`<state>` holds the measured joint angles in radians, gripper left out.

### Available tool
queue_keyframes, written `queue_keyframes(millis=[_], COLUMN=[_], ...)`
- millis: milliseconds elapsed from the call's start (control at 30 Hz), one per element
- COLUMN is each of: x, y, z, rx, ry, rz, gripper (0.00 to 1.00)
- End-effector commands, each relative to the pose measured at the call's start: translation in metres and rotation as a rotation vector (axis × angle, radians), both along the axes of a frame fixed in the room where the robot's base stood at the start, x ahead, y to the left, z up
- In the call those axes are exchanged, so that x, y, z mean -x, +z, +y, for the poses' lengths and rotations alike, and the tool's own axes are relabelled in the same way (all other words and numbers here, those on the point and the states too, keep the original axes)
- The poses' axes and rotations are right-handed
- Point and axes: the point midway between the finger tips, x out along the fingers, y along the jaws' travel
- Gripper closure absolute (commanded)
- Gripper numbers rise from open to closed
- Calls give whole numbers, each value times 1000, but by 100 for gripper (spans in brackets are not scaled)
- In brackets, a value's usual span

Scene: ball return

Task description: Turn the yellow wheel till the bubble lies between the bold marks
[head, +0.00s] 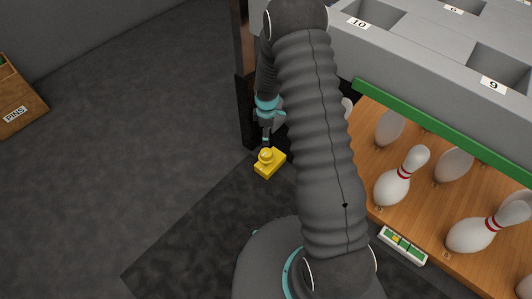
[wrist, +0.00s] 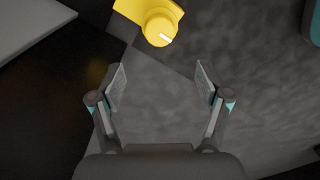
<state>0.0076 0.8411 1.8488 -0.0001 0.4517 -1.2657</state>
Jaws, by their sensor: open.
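The yellow wheel (head: 266,156) is a round knob on a yellow block low beside the lane's dark post. My gripper (head: 266,139) is open and close to the wheel. In the wrist view, my gripper's fingers (wrist: 161,86) are apart, with the wheel beyond their tips and nothing between them. The level (head: 403,245) is a pale-framed green strip with a yellowish patch left of its middle. Its bubble and bold marks are too small to tell apart.
A wooden deck (head: 425,200) with several white pins (head: 393,187) is at the right, behind my arm. A grey numbered rack (head: 430,60) stands above it. A dark post (head: 246,85) rises near the wheel. A wooden PINS box (head: 18,100) is far left. The floor between is clear.

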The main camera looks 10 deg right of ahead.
Motion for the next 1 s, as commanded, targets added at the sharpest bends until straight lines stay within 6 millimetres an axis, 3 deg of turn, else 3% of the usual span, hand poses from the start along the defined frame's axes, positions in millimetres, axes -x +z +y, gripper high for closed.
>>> queue_keyframes(millis=[700, 1000], x=[1, 0], y=[-116, -134], z=[0, 0], rx=[0, 0], ry=[-1, -1], rz=[1, 0], gripper=[24, 24])
